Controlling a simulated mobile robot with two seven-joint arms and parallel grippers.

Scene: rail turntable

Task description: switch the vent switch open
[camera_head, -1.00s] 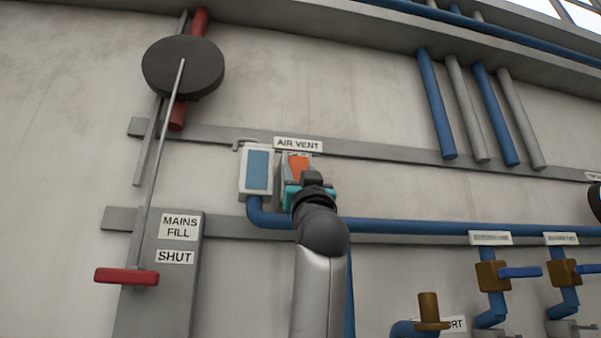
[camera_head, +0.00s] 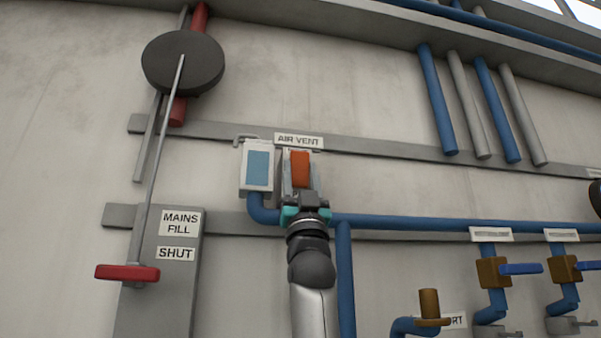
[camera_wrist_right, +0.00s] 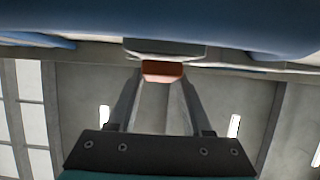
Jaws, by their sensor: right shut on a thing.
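The vent switch (camera_head: 300,168) is an orange lever on a small grey housing, under the AIR VENT label (camera_head: 299,140) on the wall. My right gripper (camera_head: 304,194) reaches it from below, with its fingers around the lower part of the switch. In the right wrist view the orange end of the switch (camera_wrist_right: 162,71) shows between the tips of the two fingers (camera_wrist_right: 162,82), which are shut on it. The fingertips are partly hidden in the head view. My left gripper is out of view.
A white box with a blue face (camera_head: 257,166) sits just left of the switch. A blue pipe (camera_head: 420,225) runs along the wall behind my gripper. The red MAINS FILL handle (camera_head: 127,273) hangs at left. Blue-handled valves (camera_head: 520,269) are at right.

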